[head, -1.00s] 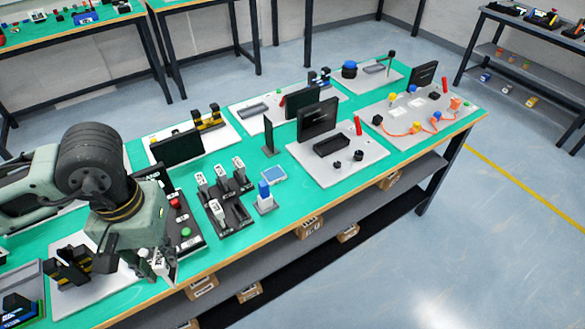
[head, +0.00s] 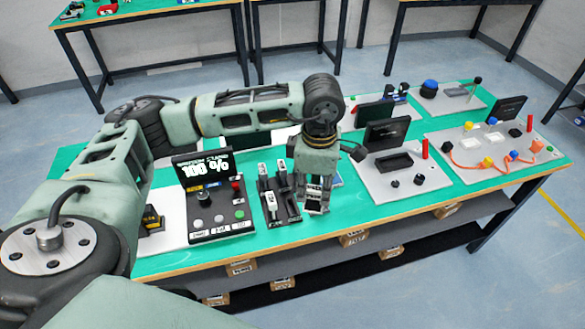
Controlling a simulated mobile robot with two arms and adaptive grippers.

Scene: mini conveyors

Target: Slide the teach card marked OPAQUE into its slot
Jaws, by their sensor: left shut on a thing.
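The black card rack (head: 290,213) holds white teach cards, with one at the back left (head: 265,170), one behind (head: 282,169) and one in front (head: 272,201). I cannot read OPAQUE on any of them. The small stand with a blue top, seen earlier beside the rack, is hidden behind my gripper. My right gripper is not in view.
A control box (head: 218,228) with buttons and a lit screen (head: 203,168) stands left of the rack. A grey plate (head: 375,186) with a black screen and tray stands to the right. Green bench top (head: 350,218) is bare along the front edge.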

